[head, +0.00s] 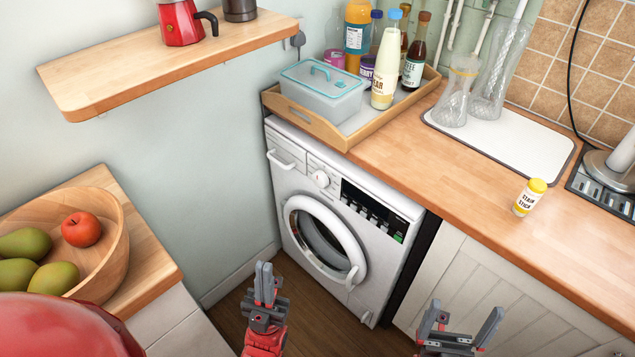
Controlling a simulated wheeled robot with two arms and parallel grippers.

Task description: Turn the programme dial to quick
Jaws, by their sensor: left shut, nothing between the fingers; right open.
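The white washing machine (340,220) stands under the wooden counter, with its round door closed. Its programme dial (320,179) is a white knob on the front panel, left of the black display (368,207). The dial's pointer and markings are too small to read. My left gripper (264,268) is shut and empty, low in front of the machine and apart from it. My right gripper (465,318) is open and empty, in front of the white cupboard door right of the machine. Neither gripper touches the dial.
A wooden tray (328,134) with a lidded box and bottles stands on the counter above the machine. A stain stick (529,197) stands near the counter edge. A wooden shelf (120,75) juts out upper left. A fruit bowl (115,240) sits on the left worktop. The floor before the machine is clear.

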